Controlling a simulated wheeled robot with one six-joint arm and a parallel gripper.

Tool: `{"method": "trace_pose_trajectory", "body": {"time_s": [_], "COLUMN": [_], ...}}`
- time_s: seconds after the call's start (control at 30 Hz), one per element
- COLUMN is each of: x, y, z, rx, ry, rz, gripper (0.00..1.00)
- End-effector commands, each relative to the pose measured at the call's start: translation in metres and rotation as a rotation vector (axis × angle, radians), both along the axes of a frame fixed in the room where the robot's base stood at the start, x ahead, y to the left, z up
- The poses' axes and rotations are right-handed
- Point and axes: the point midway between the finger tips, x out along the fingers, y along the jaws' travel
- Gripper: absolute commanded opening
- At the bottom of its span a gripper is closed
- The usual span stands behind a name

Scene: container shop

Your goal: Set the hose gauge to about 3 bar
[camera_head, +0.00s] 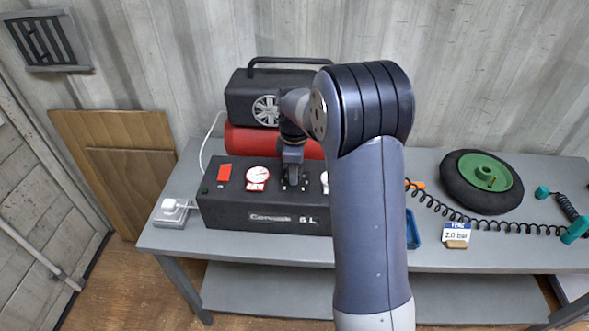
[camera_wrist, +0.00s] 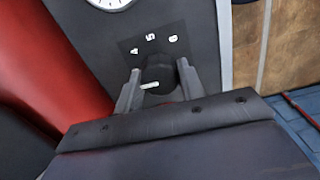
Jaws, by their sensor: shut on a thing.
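The black compressor box (camera_head: 265,217), marked 6 L, stands on the grey bench. My gripper (camera_head: 292,183) points down over its top panel. In the wrist view my gripper (camera_wrist: 158,85) is shut on a round black knob (camera_wrist: 158,70) with a white pointer line, which points left in that picture. White numerals, some cut off or hidden, stand on the plate (camera_wrist: 152,42) beside the knob. A white gauge (camera_wrist: 112,2) shows only its edge at the top; its needle cannot be read.
A red switch (camera_head: 224,172) is on the panel's left. The red tank (camera_head: 250,140) and black motor housing (camera_head: 243,95) stand behind. To the right are a coiled black hose (camera_head: 450,212), a card reading 2.0 bar (camera_head: 457,232) and a green-hubbed wheel (camera_head: 455,192).

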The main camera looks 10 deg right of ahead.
Motion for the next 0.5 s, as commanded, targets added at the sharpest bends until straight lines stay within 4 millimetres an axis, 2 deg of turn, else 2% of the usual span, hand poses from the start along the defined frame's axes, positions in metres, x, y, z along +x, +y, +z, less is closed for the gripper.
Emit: {"method": "trace_pose_trajectory", "body": {"time_s": [0.3,0.33,0.5], "x": [0.0011,0.0011,0.0007], "y": [0.0003,0.0003,0.0002], "z": [0.0013,0.0013,0.0009], "rx": [0.001,0.001,0.0], "ry": [-0.004,-0.004,-0.002], "rz": [0.0,0.0,0.0], "gripper": [0.15,0.4,0.54]}}
